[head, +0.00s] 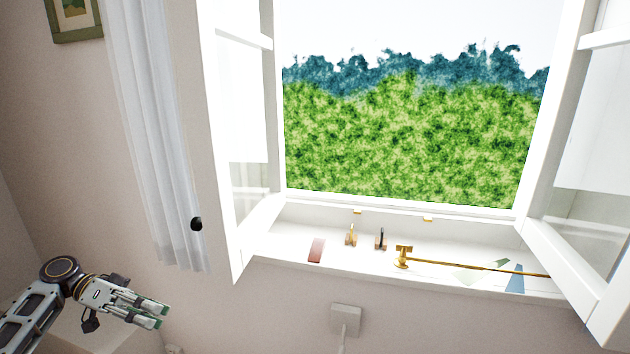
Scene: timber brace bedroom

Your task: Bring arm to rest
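My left gripper (157,313) is at the lower left of the head view, its arm coming in from the left edge. Its fingers point right and lie close to each other, with nothing seen between them; whether they are fully shut is hard to tell at this size. It is in front of the wall, below the curtain and left of the window sill, touching nothing that I can see. My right gripper is not in the view.
The casement window stands open, with a left sash (240,130) and a right sash (585,200) swung inward. The sill (290,225) holds a brass stay bar (470,265), a reddish piece (316,250), a blue piece (515,279) and small brass fittings. A white curtain (150,130) hangs left.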

